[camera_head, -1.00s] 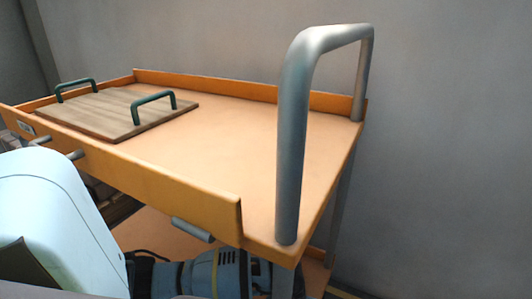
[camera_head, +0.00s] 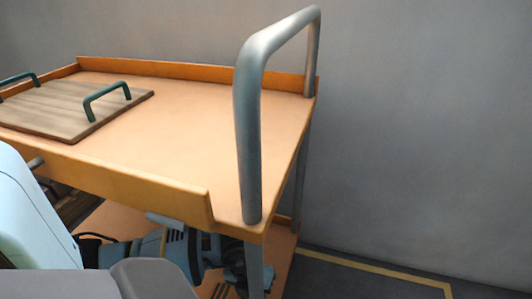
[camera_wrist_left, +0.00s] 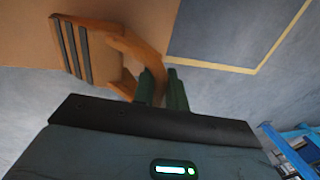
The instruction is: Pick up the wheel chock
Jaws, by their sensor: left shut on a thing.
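The wheel chock (camera_wrist_left: 72,48) is orange with dark stripes on one face and shows in the left wrist view. It lies over the orange lower surface. My left gripper (camera_wrist_left: 163,88) has its two dark green fingers close together at the chock's curved, handle-like end and is shut on it. Whether the chock rests on the surface or hangs just above it I cannot tell. In the head view a small striped orange patch shows at the bottom edge beside my left arm's end; the fingers are not clear there. My right gripper is not in view.
An orange two-level cart (camera_head: 190,120) fills the left and middle, with a raised rim and a grey tube handle (camera_head: 248,150) at its right corner. A wooden board (camera_head: 75,110) with green handles lies on top. Yellow-lined floor (camera_head: 375,278) is clear at right.

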